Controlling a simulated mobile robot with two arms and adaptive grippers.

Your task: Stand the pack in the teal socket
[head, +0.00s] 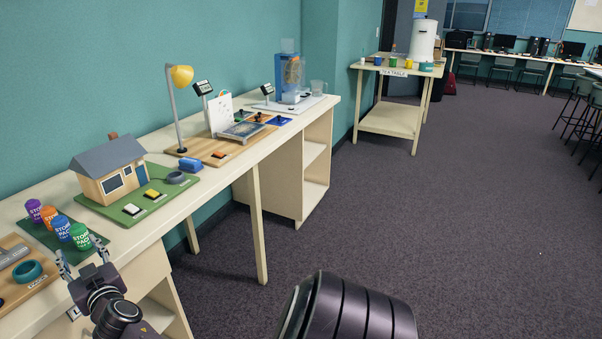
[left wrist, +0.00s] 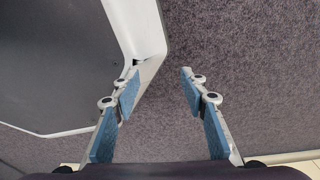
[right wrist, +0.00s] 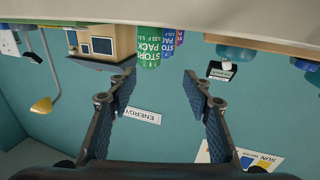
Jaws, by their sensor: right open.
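Several cylindrical storage packs stand upright on a dark green mat at the left of the near table. The green pack (head: 80,237) is closest to me, then the blue pack (head: 62,229), orange pack (head: 48,217) and purple pack (head: 34,210). The teal socket (head: 28,271) is a ring on a wooden board, left of my right gripper (head: 79,254). That gripper is open and empty, just short of the green pack. The upside-down right wrist view shows the green pack (right wrist: 148,42) beyond its fingertips. My left gripper (left wrist: 160,74) is open and empty above the floor.
A model house (head: 108,170) on a green board stands beyond the packs. A grey ring (head: 176,178) and blue block (head: 190,164) lie near it. A yellow lamp (head: 181,77) stands farther back. A grey tool (head: 12,254) lies beside the teal socket. The carpet (head: 470,230) on the right is free.

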